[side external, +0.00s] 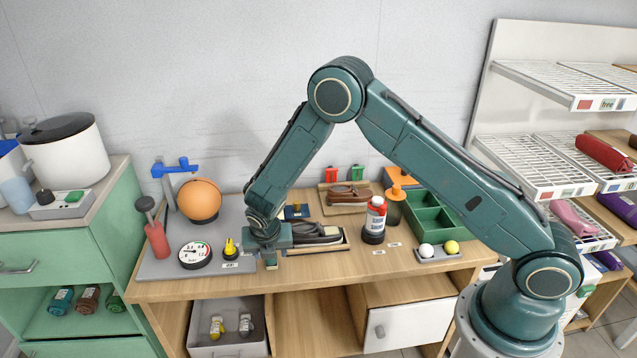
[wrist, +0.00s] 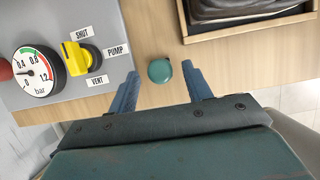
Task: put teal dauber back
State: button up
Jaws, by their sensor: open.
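A small round teal object (wrist: 159,70), which looks like the dauber seen from above, stands on the bare wooden tabletop in the wrist view. My gripper (wrist: 160,72) is open, with one blue finger to the left of the teal object and one to the right. I see no contact between the fingers and it. In the side view my gripper (side external: 270,264) is low at the table's front edge, and I cannot make out the teal object there. A red item (side external: 330,174) and a green item (side external: 356,172) stand at the back of the table.
A grey panel with a pressure gauge (wrist: 36,74) and yellow valve knob (wrist: 77,58) lies to the left. A wooden tray (wrist: 228,30) with dark shoes is at the right. A bottle (side external: 374,218), a green divided box (side external: 437,222) and two balls stand farther right.

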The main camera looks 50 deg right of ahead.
jog(key=v, duration=0.9)
jog(key=shift+s+r, duration=0.1)
jog(key=shift+r, duration=0.05)
dwell(0.4)
jog(key=s+d+r+m+t+y, duration=0.1)
jog(key=s+d+r+m, duration=0.2)
jog(key=s+r+m, duration=0.55)
jog(key=s+d+r+m+y, duration=0.15)
jog(key=s+r+m, duration=0.3)
jog(key=r, duration=0.65)
jog(key=s+d+r+m, duration=0.1)
jog(key=s+r+m, duration=0.1)
jog(key=s+m, duration=0.5)
jog(key=s+d+r+m+t, duration=0.1)
jog(key=s+r+m, duration=0.2)
jog(key=s+m, duration=0.4)
jog(key=s, duration=0.4)
jog(key=shift+r+y, duration=0.35)
